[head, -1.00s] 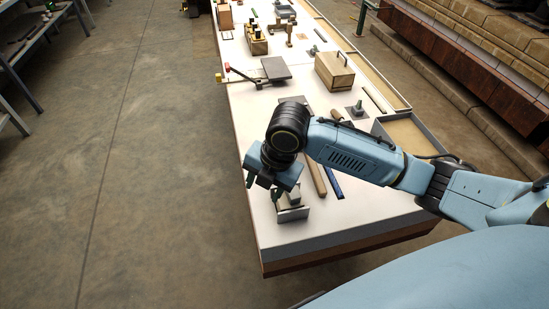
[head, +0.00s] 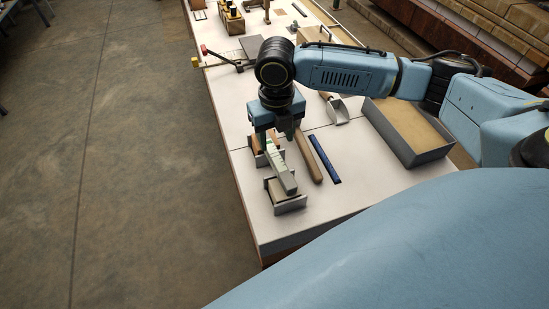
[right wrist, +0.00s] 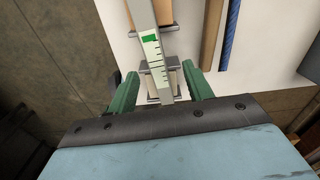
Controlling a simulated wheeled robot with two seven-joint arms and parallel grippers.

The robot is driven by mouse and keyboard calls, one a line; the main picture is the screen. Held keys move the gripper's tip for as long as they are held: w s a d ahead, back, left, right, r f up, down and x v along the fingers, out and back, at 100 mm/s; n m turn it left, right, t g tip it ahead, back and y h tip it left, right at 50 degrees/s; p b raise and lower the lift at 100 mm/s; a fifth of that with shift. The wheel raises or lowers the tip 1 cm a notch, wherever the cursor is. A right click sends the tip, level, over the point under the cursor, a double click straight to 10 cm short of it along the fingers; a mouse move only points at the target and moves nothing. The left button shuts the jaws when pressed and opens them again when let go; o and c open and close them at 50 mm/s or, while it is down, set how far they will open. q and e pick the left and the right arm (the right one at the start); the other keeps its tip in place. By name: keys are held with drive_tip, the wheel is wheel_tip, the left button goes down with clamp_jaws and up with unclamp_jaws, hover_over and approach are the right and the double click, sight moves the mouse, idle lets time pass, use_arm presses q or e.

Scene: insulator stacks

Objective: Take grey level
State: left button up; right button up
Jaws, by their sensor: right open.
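The grey level (head: 283,178) is a long bar lying across two small stands on the white table, running away from me. In the right wrist view the level (right wrist: 150,42) shows a green vial and dark scale marks. My right gripper (head: 277,138) is over the far part of the level, pointing down. In the right wrist view its green fingers (right wrist: 160,82) are apart, with the level showing between them. I cannot tell whether either finger touches it. My left gripper is not in view.
The near stand (head: 291,206) and far stand (head: 258,158) are under the level. A wooden rod (head: 308,157) and a blue strip (head: 325,159) lie to the right. A grey-walled tray (head: 420,158) and a scoop (head: 338,112) are further right. The table's left edge is close.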

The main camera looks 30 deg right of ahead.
sight(275, 154)
drive_tip(key=shift+a+f, duration=0.1)
drive_tip(key=shift+f, duration=0.35)
drive_tip(key=f, duration=0.1)
drive_tip(key=f+b, duration=0.1)
drive_tip(key=f, duration=0.2)
drive_tip(key=shift+s+a+f, duration=0.15)
drive_tip(key=shift+a+f, duration=0.1)
drive_tip(key=shift+f, duration=0.15)
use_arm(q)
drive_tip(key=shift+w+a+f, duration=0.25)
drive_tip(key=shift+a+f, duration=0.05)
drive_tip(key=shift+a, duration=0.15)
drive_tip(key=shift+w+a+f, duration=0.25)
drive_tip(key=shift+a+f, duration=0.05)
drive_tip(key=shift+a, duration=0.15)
use_arm(e)
drive_tip(key=shift+r, duration=0.1)
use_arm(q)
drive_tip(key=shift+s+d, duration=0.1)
use_arm(e)
clamp_jaws()
